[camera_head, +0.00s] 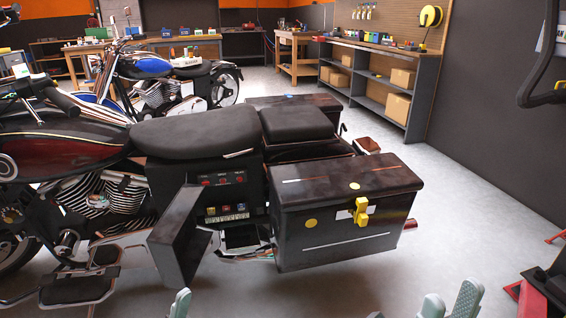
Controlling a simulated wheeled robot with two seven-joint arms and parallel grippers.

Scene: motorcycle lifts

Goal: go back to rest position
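My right gripper (451,299) shows at the bottom edge, right of centre. Its two pale grey fingertips stand apart with nothing seen between them.
A black side panel (177,245) stands swung out beside an exposed bay with fuses (226,210). Dark and red equipment (540,290) lies at the lower right. A blue motorcycle (150,70) and workbenches (370,75) stand behind. The floor (480,190) right of the case is clear.

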